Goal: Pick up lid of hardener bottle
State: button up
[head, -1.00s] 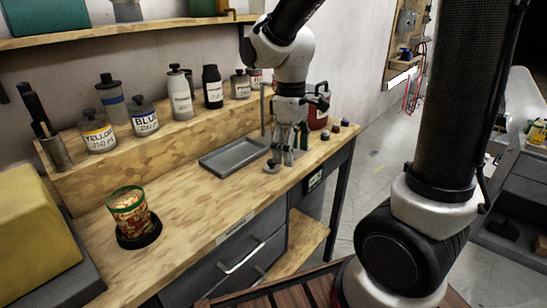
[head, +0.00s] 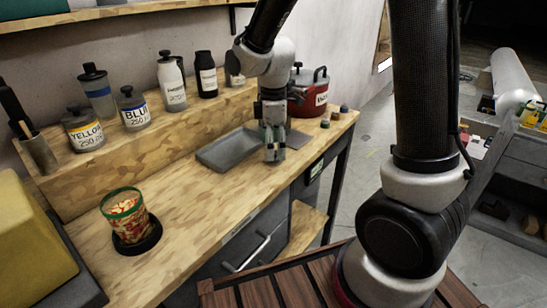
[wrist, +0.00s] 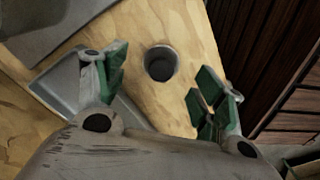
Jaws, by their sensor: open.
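A small round grey piece with a dark hollow middle, which looks like the lid (wrist: 161,63), sits on the wooden bench in the wrist view. It lies between and slightly beyond my gripper's spread fingers (wrist: 158,80), with clear wood on both sides of it. My gripper (head: 273,152) is open and low over the bench's front edge in the head view, pointing down and hiding the lid there. A white bottle with a dark top (head: 172,86) stands on the raised shelf; its label is too small to read surely.
A grey tray (head: 213,158) lies just left of my gripper. A red pot (head: 309,98) and several small caps (head: 335,114) are to the right. A patterned can (head: 124,215) is front left.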

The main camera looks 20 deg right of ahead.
jog(key=shift+f, duration=1.45)
jog(key=c, duration=0.9)
jog(key=shift+r, duration=0.1)
